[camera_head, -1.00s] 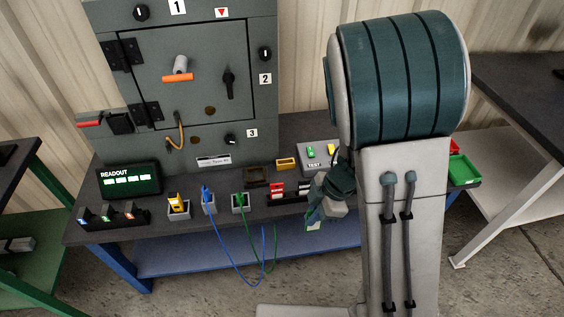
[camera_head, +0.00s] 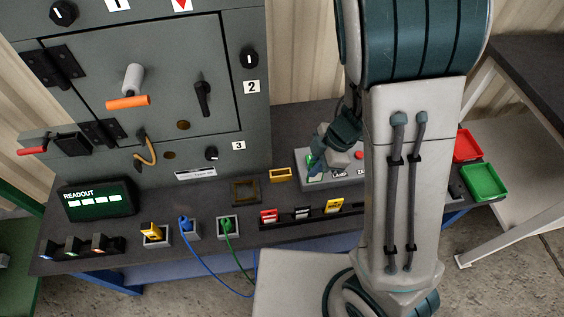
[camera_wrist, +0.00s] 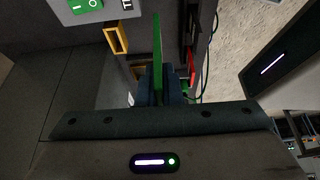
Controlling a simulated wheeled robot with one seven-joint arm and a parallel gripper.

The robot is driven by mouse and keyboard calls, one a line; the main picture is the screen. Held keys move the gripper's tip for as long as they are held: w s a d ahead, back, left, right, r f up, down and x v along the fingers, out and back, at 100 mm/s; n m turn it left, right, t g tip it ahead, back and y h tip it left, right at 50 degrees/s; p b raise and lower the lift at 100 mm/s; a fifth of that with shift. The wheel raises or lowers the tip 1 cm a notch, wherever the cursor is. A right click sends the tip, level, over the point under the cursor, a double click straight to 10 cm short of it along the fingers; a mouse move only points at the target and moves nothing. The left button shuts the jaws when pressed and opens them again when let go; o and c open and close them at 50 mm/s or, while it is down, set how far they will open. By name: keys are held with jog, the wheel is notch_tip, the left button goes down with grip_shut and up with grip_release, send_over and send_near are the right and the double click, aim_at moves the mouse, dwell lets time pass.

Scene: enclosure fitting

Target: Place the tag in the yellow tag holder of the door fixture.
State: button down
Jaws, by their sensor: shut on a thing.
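My gripper (camera_wrist: 157,88) is shut on a thin green tag (camera_wrist: 157,45), which stands out edge-on from between the fingers in the wrist view. The yellow tag holder (camera_head: 280,175) is a small open frame on the bench, left of my gripper. It also shows in the wrist view (camera_wrist: 117,40), just left of the tag and apart from it. The holder looks empty.
The test box (camera_head: 345,177) stands right behind my gripper. A dark brown frame (camera_head: 245,191) is left of the holder. The grey door panel (camera_head: 150,75) rises behind. Blue and green cables (camera_head: 205,265) hang off the front edge.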

jog(key=w+a+f+b, duration=0.1)
jog(key=w+a+f, duration=0.1)
jog(key=a+f, duration=0.1)
jog(key=w+a+f+b, duration=0.2)
jog(key=a+f, duration=0.1)
jog(key=f, duration=0.1)
jog(key=w+a+f+b, duration=0.2)
jog(key=a+f, duration=0.2)
jog(key=shift+w+f, duration=0.1)
jog(key=shift+w, duration=0.3)
jog(key=c, duration=1.9)
grip_release()
